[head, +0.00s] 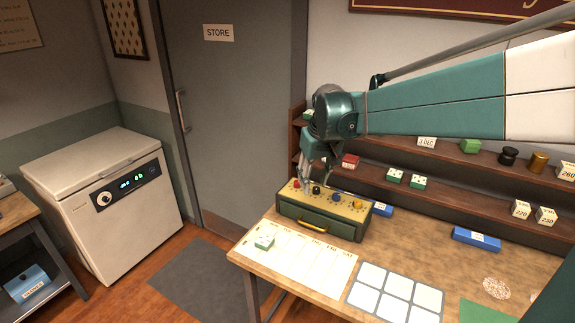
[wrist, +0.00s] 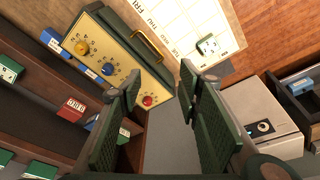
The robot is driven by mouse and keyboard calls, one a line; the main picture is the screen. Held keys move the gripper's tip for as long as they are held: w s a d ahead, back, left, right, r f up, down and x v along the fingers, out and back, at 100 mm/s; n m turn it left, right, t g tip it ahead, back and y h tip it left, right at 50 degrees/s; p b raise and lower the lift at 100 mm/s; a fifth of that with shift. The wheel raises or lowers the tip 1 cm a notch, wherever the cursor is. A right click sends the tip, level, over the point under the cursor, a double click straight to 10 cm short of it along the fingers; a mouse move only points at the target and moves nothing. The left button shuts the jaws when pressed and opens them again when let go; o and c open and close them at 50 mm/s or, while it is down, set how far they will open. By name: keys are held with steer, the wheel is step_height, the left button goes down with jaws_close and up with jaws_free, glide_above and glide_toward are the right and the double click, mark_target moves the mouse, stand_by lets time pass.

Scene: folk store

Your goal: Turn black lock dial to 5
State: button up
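A green lock box (head: 318,225) with a yellow top and a front drawer stands at the back left of the table. In the head view its dials run in a row: red (head: 297,184), black lock dial (head: 316,190), blue (head: 337,197) and yellow (head: 358,204). My gripper (head: 316,182) is above the red and black end of the box. In the wrist view its fingers (wrist: 160,95) are wide apart with nothing between them. The red dial (wrist: 147,101) shows beside the left finger; that finger seems to hide the black dial. Its setting is unreadable.
A paper calendar (head: 298,260) with a small white-and-green block (head: 264,243) lies in front of the box. Blue boxes (head: 380,209) lie to its right. Shelves (head: 440,196) with small items stand close behind. A white grid tray (head: 395,292) is at the front.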

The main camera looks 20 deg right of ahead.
steer(key=w+d+g+p, duration=0.2)
steer(key=w+d+p, duration=0.3)
steer(key=w, duration=0.6)
steer(key=g+p, duration=0.1)
steer(key=p, duration=0.5)
glide_above(317, 188)
step_height(317, 188, down, 5)
steer(key=shift+w+d+f+n+y, duration=0.1)
steer(key=shift+d+f+n+y, duration=0.15)
steer(key=shift+f+n+y, duration=0.2)
steer(key=shift+f, duration=0.15)
steer(key=shift+a+f, duration=0.15)
steer(key=shift+f, duration=2.8)
steer(key=shift+a+f, duration=0.1)
steer(key=shift+f, duration=2.85)
steer(key=c, duration=0.9)
